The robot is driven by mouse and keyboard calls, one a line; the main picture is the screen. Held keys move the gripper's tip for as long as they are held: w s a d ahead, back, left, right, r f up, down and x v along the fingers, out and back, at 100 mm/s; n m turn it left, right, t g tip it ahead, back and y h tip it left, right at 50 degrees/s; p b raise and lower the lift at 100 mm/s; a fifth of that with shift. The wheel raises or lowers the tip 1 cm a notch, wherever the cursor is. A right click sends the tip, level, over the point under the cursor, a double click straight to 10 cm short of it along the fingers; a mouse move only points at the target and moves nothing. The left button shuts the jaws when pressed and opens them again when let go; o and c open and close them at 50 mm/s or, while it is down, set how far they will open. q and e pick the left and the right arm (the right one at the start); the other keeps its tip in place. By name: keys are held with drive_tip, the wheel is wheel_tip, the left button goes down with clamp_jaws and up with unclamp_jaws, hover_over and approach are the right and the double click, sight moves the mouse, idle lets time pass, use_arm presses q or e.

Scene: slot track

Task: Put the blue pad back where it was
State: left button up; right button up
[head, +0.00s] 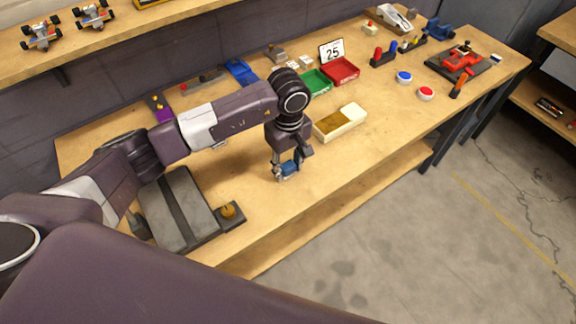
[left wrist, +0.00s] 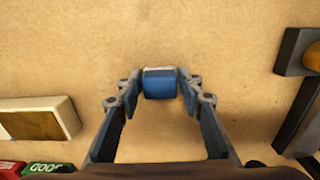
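The blue pad (left wrist: 159,84) is a small blue block with a pale far edge, seen between my left fingertips in the left wrist view. My left gripper (left wrist: 159,88) has a fingertip against each side of it, as far as I can tell. In the head view my left gripper (head: 287,170) points down low over the front part of the workbench (head: 262,205), and the blue pad is mostly hidden by the fingers. I cannot tell whether the pad touches the bench. My right gripper is not in view.
A cream box (head: 352,112) with a brown area lies right of the gripper. Behind it are a green tray (head: 315,81), a red tray (head: 341,72) and a "25" sign (head: 332,51). A grey slab (head: 178,212) and a dark block with an orange knob (head: 229,211) are left.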

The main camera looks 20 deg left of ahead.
sight(288, 166)
use_arm(q)
drive_tip(key=shift+o, duration=1.1)
drive_tip(key=shift+r, duration=0.15)
wheel_tip(288, 166, up, 12)
drive_tip(key=b, duration=0.3)
